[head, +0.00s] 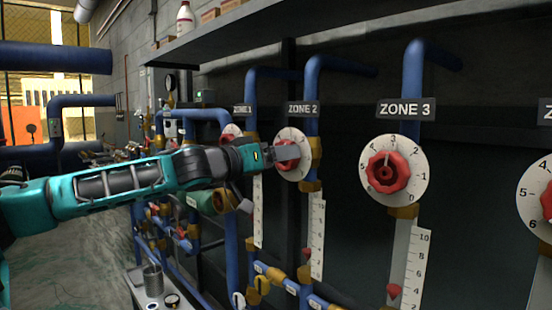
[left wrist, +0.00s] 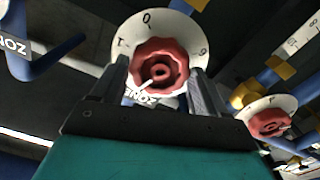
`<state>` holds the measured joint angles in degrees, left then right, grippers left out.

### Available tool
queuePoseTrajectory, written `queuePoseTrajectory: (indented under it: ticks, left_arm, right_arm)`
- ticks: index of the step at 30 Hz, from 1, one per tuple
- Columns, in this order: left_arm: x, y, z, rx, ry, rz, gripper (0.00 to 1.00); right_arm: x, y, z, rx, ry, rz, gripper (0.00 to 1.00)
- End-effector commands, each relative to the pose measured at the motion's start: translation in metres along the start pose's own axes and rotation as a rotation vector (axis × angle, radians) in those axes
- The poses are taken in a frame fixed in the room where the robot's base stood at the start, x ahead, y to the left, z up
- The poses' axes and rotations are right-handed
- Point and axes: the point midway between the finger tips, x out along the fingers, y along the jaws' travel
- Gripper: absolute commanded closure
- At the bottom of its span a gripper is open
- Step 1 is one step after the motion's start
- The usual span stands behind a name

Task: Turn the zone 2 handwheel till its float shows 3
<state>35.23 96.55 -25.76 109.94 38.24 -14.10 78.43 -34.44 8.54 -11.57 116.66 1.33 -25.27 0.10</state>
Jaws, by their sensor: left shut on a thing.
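The zone 2 handwheel (head: 287,156) is a red knob on a round white numbered dial (head: 300,138), under the ZONE 2 sign (head: 302,108). My left gripper (head: 284,152) is at this handwheel, its arm reaching in from the left and covering part of it. In the left wrist view, the red handwheel (left wrist: 160,62) sits between the two fingers of my left gripper (left wrist: 158,70), which is shut on it. The zone 2 float (head: 307,252) is a small red piece in the lower half of the zone 2 scale (head: 318,230); its reading is too small to tell. My right gripper is out of view.
The zone 3 handwheel (head: 387,171) stands to the right, its red float (head: 393,291) low on its scale. Blue pipes surround the dials, and a shelf (head: 260,22) runs above.

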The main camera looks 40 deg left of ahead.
Motion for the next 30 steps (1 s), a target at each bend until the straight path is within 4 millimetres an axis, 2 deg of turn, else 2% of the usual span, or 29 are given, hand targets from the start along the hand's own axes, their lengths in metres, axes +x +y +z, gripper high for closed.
queuePoseTrajectory:
  ticks: [3, 4, 9, 16, 19, 30]
  left_arm:
    - [0.000, -0.001, 0.002, -0.043, 0.000, -0.001, 0.62]
    - [0.000, -0.001, 0.001, -0.046, -0.001, -0.001, 0.24]
    - [0.000, 0.000, 0.000, -0.042, -0.001, -0.001, 0.08]
    - [0.000, 0.000, 0.000, -0.041, 0.000, -0.001, 0.06]
    - [-0.005, -0.002, 0.002, -0.038, 0.001, -0.002, 0.06]
    - [-0.047, -0.002, 0.003, -0.035, 0.002, -0.003, 0.06]
  right_arm:
    - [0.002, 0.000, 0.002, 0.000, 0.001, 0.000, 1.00]
    - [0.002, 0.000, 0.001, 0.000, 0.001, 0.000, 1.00]
    - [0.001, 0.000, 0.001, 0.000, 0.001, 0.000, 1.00]
    - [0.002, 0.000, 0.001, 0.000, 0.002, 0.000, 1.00]
    - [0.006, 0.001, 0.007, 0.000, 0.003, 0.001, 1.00]
    - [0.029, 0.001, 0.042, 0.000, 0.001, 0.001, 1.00]
